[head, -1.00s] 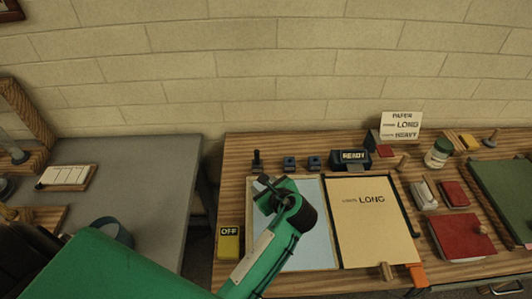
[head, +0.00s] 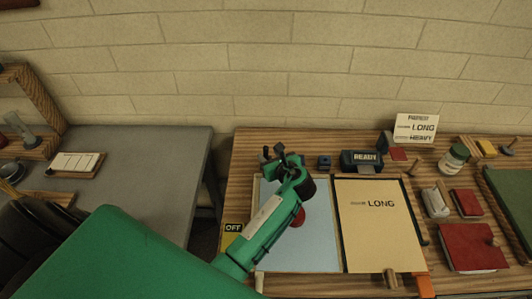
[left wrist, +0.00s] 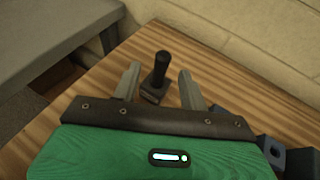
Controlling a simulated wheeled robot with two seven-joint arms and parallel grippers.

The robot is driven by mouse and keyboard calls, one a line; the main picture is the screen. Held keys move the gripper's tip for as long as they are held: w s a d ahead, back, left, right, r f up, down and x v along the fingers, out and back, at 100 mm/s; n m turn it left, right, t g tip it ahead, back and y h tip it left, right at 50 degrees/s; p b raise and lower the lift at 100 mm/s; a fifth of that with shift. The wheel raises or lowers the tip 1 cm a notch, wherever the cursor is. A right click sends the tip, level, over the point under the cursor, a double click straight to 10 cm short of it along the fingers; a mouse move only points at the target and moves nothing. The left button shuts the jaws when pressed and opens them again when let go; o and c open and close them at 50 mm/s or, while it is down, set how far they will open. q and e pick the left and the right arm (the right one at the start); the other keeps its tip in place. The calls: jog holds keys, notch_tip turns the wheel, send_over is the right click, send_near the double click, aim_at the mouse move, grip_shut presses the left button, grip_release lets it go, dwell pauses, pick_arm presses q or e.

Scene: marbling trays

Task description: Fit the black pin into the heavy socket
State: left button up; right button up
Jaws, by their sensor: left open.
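The black pin (head: 266,154) stands upright in a small dark base near the back left of the wooden table. In the left wrist view the pin (left wrist: 160,68) shows between the two fingers of my left gripper (left wrist: 159,74), with a gap on each side. My left gripper (head: 277,156) is open and empty at the pin. A small dark blue socket block (head: 324,162) stands to the right; the left wrist view shows two dark blocks (left wrist: 275,150) at its lower right edge. I cannot tell which socket is the heavy one. My right gripper is not in view.
A pale blue tray (head: 325,255) lies under my left arm with a red round thing in it. Right of it are the tan LONG board (head: 380,235), the READY box (head: 361,161) and a sign card (head: 415,127). A yellow OFF box (head: 232,238) sits at left.

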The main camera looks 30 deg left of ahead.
aim_at(267, 153)
pick_arm(q)
jog(key=p+x, duration=0.1)
jog(key=x, duration=0.3)
jog(key=shift+w+a+f, duration=0.1)
jog(key=shift+w, duration=0.05)
jog(key=shift+c, duration=0.3)
grip_shut()
